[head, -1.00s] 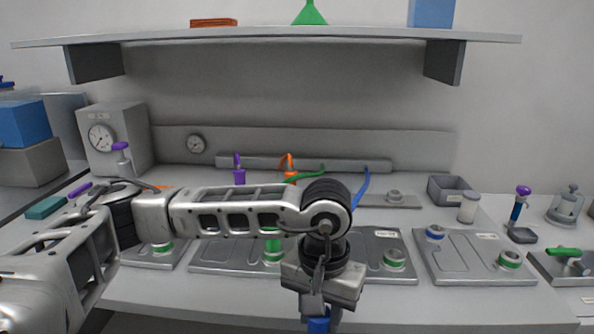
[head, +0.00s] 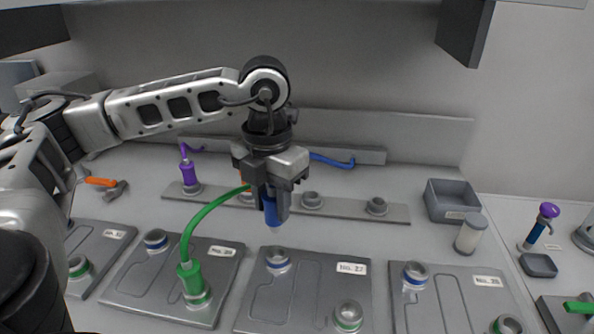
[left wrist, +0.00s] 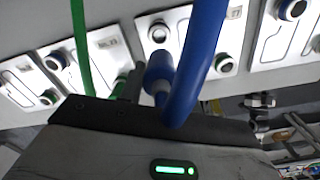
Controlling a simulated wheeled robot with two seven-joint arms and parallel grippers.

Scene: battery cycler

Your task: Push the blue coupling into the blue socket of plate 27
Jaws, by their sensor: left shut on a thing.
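My left gripper (head: 272,200) is shut on the blue coupling (head: 271,213) and holds it upright, nose down. The coupling is above and slightly behind the blue-ringed socket (head: 277,260) of plate 27 (head: 300,290), with a visible gap. In the left wrist view the blue coupling (left wrist: 159,75) shows with its thick blue hose (left wrist: 200,50); the socket (left wrist: 158,32) lies beyond its tip. Plate 27 also has a green-ringed socket (head: 348,316) at its front right. My right gripper is not in view.
A green coupling (head: 190,278) with its hose stands on the plate to the left. A purple coupling (head: 187,174) stands on the rack (head: 345,207) behind. Another plate (head: 450,300) lies right. A grey bin (head: 452,200) and a jar (head: 470,235) stand at the back right.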

